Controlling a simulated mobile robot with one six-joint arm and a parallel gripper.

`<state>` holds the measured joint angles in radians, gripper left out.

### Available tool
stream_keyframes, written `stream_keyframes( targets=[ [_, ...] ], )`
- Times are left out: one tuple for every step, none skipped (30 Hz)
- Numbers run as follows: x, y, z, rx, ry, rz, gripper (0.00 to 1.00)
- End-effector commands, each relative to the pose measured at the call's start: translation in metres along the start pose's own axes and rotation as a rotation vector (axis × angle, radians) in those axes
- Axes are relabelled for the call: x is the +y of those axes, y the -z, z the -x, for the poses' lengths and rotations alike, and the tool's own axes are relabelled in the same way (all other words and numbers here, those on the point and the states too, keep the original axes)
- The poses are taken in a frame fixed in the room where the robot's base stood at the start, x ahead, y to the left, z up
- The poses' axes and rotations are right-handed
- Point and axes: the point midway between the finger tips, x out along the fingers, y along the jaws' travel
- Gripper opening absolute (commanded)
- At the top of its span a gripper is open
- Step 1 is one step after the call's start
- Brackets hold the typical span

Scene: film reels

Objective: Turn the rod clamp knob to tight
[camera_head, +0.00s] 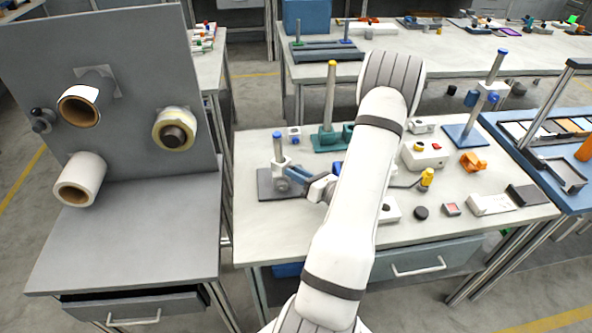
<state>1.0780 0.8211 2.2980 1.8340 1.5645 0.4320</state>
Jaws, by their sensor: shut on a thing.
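A rod stand with a dark grey base (267,184) and a blue-capped upright rod (278,150) stands at the left of the middle bench. A light grey clamp (282,163) sits around the rod's lower part. My gripper (291,175), with blue fingers, reaches in from the right beside the clamp. It is shut on the clamp's knob, which the fingers mostly hide. The knob's angle and any tightness mark are too small to read.
A green-based stand with a yellow-capped rod (330,92) is close behind my gripper. A second blue-capped stand (490,97) is at the right. Small boxes and a black puck (421,213) lie right of my arm. A grey panel (110,85) with rolls stands at left.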

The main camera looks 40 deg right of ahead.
Motion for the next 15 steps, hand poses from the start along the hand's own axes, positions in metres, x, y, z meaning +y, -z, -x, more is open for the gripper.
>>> stream_keyframes(
  targets=[
    [0.0006, -0.0018, 0.0000, 0.000, 0.000, -0.024, 0.00],
    [0.0006, -0.0017, 0.0000, -0.001, 0.000, -0.036, 0.00],
    [0.0005, -0.0016, 0.0000, -0.001, 0.000, -0.054, 0.00],
    [0.0005, -0.0015, 0.0000, -0.001, 0.000, -0.065, 0.00],
    [0.0004, -0.0014, 0.0000, -0.001, 0.000, -0.074, 0.00],
    [0.0004, -0.0011, 0.0001, -0.001, 0.000, -0.087, 0.00],
    [0.0003, -0.0010, 0.0001, -0.001, 0.000, -0.095, 0.00],
    [0.0003, -0.0008, 0.0001, -0.001, 0.000, -0.101, 0.00],
    [0.0002, -0.0007, 0.0001, -0.001, 0.000, -0.108, 0.00],
    [0.0002, -0.0006, 0.0001, -0.001, 0.000, -0.113, 0.00],
    [0.0001, -0.0005, 0.0001, -0.001, 0.000, -0.117, 0.00],
    [0.0001, -0.0004, 0.0001, -0.001, 0.000, -0.121, 0.00],
    [0.0000, -0.0003, 0.0001, -0.001, 0.000, -0.123, 0.00],
    [0.0000, -0.0002, 0.0001, -0.001, 0.000, -0.125, 0.00],
    [-0.0001, -0.0002, 0.0001, -0.001, 0.000, -0.126, 0.00]
  ],
)
